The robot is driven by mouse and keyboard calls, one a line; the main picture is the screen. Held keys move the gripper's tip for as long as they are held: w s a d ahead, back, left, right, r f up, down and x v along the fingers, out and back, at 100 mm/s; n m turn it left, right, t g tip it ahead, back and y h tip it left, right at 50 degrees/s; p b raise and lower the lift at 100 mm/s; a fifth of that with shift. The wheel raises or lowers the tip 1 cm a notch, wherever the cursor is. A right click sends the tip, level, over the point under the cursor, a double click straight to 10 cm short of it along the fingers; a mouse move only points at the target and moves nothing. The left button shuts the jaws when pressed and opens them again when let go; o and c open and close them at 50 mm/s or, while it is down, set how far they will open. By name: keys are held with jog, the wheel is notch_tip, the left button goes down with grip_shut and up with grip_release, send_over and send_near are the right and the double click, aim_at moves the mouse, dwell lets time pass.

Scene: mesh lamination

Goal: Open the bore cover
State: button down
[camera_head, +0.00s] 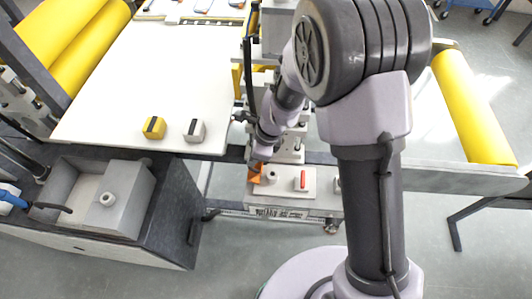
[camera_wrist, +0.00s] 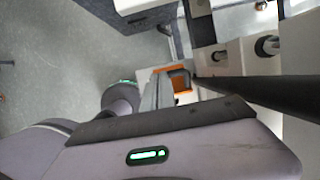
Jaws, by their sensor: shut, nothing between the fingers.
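A small orange part (camera_head: 255,171) sits at the left end of a pale control block (camera_head: 285,188) under the machine. It looks like the bore cover, but I cannot be sure. A round grey fitting (camera_head: 271,176) stands beside it. My gripper (camera_head: 258,163) is shut and empty, right at the orange part; I cannot tell whether they touch. My arm hides much of this spot. In the wrist view the orange part (camera_wrist: 184,93) shows around a dark grey piece, partly hidden behind a long dark bar.
A red handle (camera_head: 303,180) lies on the same block. A white table (camera_head: 110,95) carries a yellow block (camera_head: 154,127) and a grey block (camera_head: 194,130). A grey open bin (camera_head: 60,185) is at lower left. Floor is open below the block.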

jog(key=a+f, duration=0.2)
jog(key=a, duration=0.5)
jog(key=shift+a+f+p, duration=0.3)
jog(key=shift+p, duration=0.05)
jog(key=shift+w, duration=0.15)
dwell(0.3)
